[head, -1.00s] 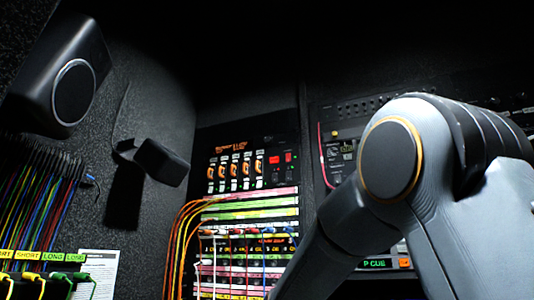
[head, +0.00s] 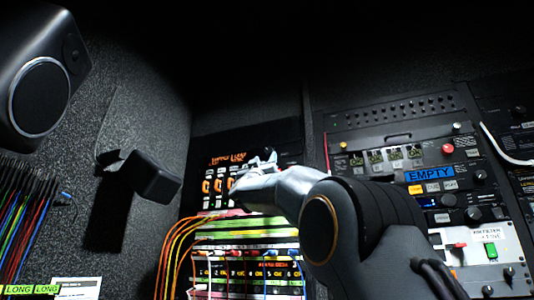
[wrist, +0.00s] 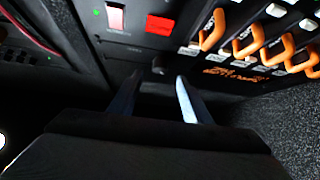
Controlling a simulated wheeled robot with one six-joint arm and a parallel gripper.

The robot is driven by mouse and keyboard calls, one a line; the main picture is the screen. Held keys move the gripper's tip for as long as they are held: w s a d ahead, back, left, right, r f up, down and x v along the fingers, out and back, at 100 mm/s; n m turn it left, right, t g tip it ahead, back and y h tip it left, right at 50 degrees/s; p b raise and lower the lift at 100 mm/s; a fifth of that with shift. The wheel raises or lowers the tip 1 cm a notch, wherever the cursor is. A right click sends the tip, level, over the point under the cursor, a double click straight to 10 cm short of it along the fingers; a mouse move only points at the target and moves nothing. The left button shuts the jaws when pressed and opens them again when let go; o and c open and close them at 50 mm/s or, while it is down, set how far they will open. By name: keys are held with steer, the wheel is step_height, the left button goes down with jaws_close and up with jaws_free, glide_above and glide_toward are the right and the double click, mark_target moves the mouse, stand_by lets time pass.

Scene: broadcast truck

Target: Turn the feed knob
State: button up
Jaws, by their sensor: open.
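A small dark knob (wrist: 158,68) shows in the wrist view on the black panel with orange handles, just beyond my fingertips. I cannot read a label that marks it as the feed knob. My gripper (wrist: 156,88) is open and empty, with one finger on each side of the line to this knob and a gap that looks clear. In the head view my gripper (head: 268,158) is at the upper right of the orange-handled panel (head: 222,158), and my arm hides part of that panel. I cannot tell whether the fingers touch the panel.
A red button (wrist: 160,25) and a lit red-and-white switch (wrist: 115,17) sit near the knob. Several orange handles (wrist: 213,30) stick out beside it. Orange cables (head: 172,245) hang at the panel's left. A speaker (head: 40,95) juts from the left wall.

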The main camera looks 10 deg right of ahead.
mark_target(268, 152)
steer(key=shift+p+x, duration=2.55)
steer(key=shift+x, duration=0.75)
steer(key=c, duration=1)
steer(key=shift+w+a+m+g+h, duration=0.1)
steer(key=shift+m+g+h, duration=0.7)
steer(key=shift+m+h, duration=0.8)
steer(key=shift+c, duration=0.2)
steer(key=o, duration=1)
steer(key=shift+o, duration=0.2)
